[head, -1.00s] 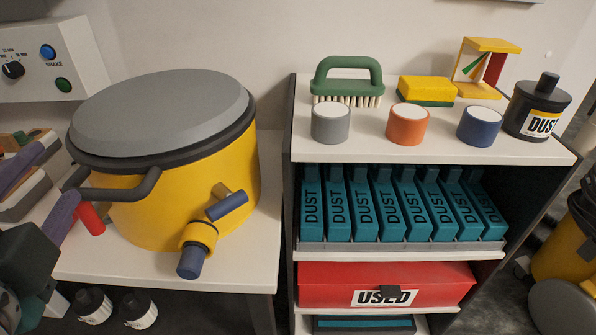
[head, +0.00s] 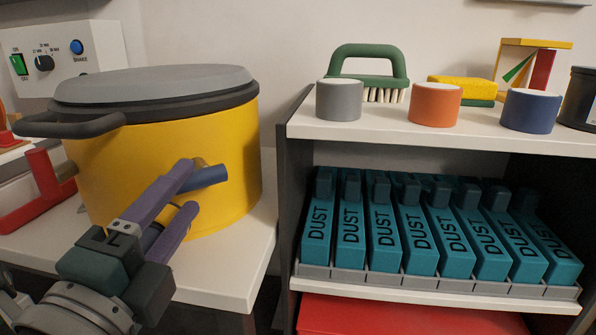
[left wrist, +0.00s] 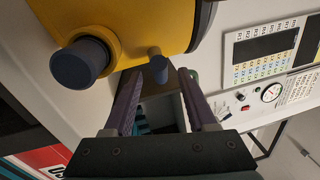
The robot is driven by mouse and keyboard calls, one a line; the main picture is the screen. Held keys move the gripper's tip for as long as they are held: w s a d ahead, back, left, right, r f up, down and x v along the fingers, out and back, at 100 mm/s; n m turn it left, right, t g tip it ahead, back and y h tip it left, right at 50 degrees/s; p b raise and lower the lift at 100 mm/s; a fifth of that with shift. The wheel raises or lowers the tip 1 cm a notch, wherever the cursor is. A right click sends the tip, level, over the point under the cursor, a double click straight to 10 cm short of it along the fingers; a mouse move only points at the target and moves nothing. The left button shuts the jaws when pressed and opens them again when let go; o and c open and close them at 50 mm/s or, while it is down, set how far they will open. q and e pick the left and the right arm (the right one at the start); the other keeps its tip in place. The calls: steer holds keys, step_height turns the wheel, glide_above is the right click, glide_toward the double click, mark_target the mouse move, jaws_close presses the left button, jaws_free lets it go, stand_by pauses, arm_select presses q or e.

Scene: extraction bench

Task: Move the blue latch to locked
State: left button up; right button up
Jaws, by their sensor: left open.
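The blue latch (head: 210,176) is a short blue bar on a brass-coloured pivot, on the front of the yellow drum (head: 110,165). It points right in the head view. In the left wrist view, the blue latch (left wrist: 159,72) shows end-on between the fingertips. My left gripper (head: 187,184) has long purple fingers and is open, with its tips at the latch. The left gripper (left wrist: 160,78) shows a gap on both sides of the latch. A blue-capped port (left wrist: 80,62) shows left of the fingers; in the head view the fingers mostly hide it. My right gripper is not in view.
A grey lid with a black handle (head: 75,126) tops the drum. The white bench edge (head: 235,290) lies below. A shelf (head: 440,135) with cups, a brush and teal DUST cartridges (head: 385,235) stands to the right. A control panel (head: 70,50) is behind left.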

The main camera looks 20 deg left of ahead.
mark_target(189, 186)
arm_select(q)
steer(key=shift+x, duration=1.9)
steer(key=shift+r, duration=0.1)
jaws_close()
